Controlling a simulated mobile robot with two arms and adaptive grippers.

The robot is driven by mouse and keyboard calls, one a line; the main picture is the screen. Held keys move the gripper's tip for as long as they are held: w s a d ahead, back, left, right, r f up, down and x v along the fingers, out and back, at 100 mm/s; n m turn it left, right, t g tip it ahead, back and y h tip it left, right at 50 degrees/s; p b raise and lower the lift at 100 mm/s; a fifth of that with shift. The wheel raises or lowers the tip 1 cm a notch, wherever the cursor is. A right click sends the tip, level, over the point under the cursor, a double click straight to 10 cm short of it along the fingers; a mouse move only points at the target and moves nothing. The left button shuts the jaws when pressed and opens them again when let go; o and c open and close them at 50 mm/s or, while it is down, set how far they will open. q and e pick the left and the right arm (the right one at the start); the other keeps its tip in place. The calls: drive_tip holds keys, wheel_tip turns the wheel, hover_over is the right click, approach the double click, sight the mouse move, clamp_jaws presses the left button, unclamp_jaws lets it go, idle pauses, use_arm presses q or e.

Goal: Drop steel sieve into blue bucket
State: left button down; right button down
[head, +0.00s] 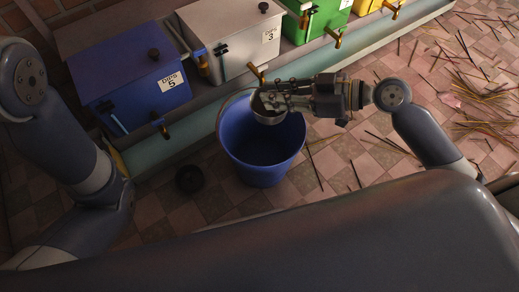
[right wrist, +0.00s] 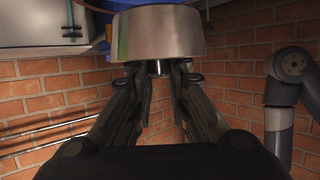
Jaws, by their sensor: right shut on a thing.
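The blue bucket (head: 262,150) stands on the tiled floor in the middle of the head view, its open top facing up. My right gripper (head: 268,98) is over the bucket's far rim, shut on the steel sieve (head: 267,117). The sieve is a round metal cup, partly hidden by the gripper in the head view. In the right wrist view the sieve (right wrist: 158,33) fills the top middle, held at the fingertips by a short stem below it. My left arm is at the left of the head view, but its gripper does not show.
A blue box labelled 5 (head: 128,80), a white box labelled 3 (head: 232,40) and a green box (head: 316,16) stand on a ledge behind the bucket. A dark round object (head: 190,179) lies on the floor left of it. Thin sticks (head: 480,100) litter the floor at right.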

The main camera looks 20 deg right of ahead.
drive_tip(key=shift+f+b, duration=0.45)
drive_tip(key=shift+f, duration=0.45)
drive_tip(key=c, duration=1.4)
unclamp_jaws()
drive_tip(key=shift+c, duration=0.2)
drive_tip(key=v, duration=1.2)
